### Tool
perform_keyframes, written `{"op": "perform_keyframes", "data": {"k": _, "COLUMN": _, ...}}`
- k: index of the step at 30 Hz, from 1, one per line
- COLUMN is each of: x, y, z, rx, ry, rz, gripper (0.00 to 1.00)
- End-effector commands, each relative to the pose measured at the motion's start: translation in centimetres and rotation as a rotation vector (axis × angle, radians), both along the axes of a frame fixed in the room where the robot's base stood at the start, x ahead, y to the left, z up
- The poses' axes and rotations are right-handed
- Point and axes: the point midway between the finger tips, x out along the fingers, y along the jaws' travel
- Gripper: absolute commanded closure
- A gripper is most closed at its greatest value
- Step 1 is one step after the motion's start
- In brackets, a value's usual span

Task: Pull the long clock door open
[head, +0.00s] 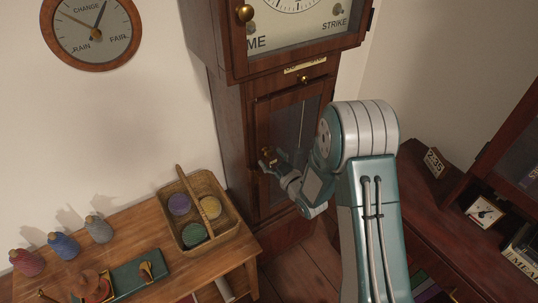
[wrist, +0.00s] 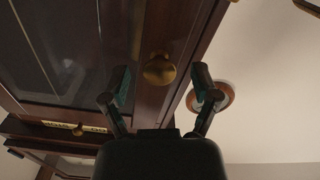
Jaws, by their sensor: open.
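The tall wooden clock stands against the wall in the head view. Its long door (head: 261,125) has a dark glass panel in a brown frame and looks closed. A round brass knob (head: 267,152) sits on the door's left side. My gripper (head: 274,163) is at this knob, with its fingers spread. In the wrist view the knob (wrist: 158,70) shows between the two open fingers of my gripper (wrist: 160,84), with a visible gap on each side. How deep the knob lies between the fingers is hard to tell. The door (wrist: 60,104) fills the left of that view.
A dark cabinet (head: 440,220) stands to the right. Above the door are a small brass knob (head: 303,79) and the clock's dial case (head: 240,60).

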Motion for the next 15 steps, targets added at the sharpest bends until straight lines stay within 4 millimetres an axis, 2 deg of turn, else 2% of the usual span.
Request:
{"op": "perform_keyframes", "data": {"k": 5, "x": 1.15, "y": 0.78, "z": 0.03, "rx": 0.001, "ry": 0.000, "rz": -0.001, "gripper": 0.22}}
{"op": "perform_keyframes", "data": {"k": 13, "x": 1.27, "y": 0.82, "z": 0.04, "rx": 0.001, "ry": 0.000, "rz": -0.001, "gripper": 0.22}}
{"op": "perform_keyframes", "data": {"k": 14, "x": 1.27, "y": 0.82, "z": 0.04, "rx": 0.001, "ry": 0.000, "rz": -0.001, "gripper": 0.35}}
{"op": "perform_keyframes", "data": {"k": 15, "x": 1.27, "y": 0.82, "z": 0.04, "rx": 0.001, "ry": 0.000, "rz": -0.001, "gripper": 0.53}}
